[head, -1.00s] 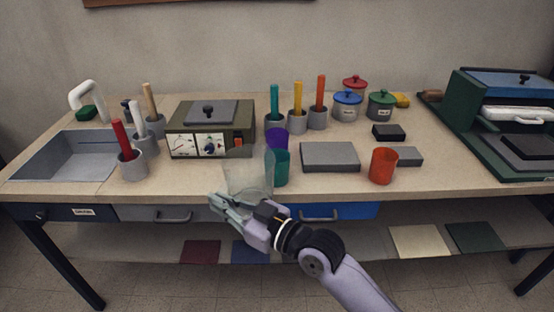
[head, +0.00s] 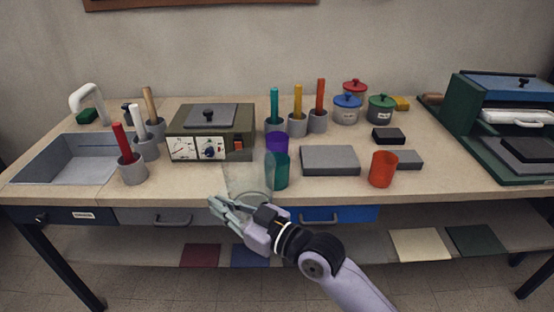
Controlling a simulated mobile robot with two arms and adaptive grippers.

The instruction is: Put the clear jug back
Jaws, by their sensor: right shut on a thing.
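The clear jug (head: 247,175) is a see-through vessel near the front edge of the bench, in front of the green-grey box with dials. My right gripper (head: 222,208) is shut on the jug at its lower front side. Whether the jug's base touches the bench top is hard to tell. A teal cup (head: 281,172) stands just right of the jug, partly behind it, with a purple cup (head: 276,143) behind that. My left gripper is not in view.
The dial box (head: 211,132) stands behind the jug. A grey block (head: 330,159) and an orange cup (head: 383,169) are to the right. A sink (head: 68,160) and grey holders with coloured handles are left. Lidded pots (head: 347,108) stand at the back.

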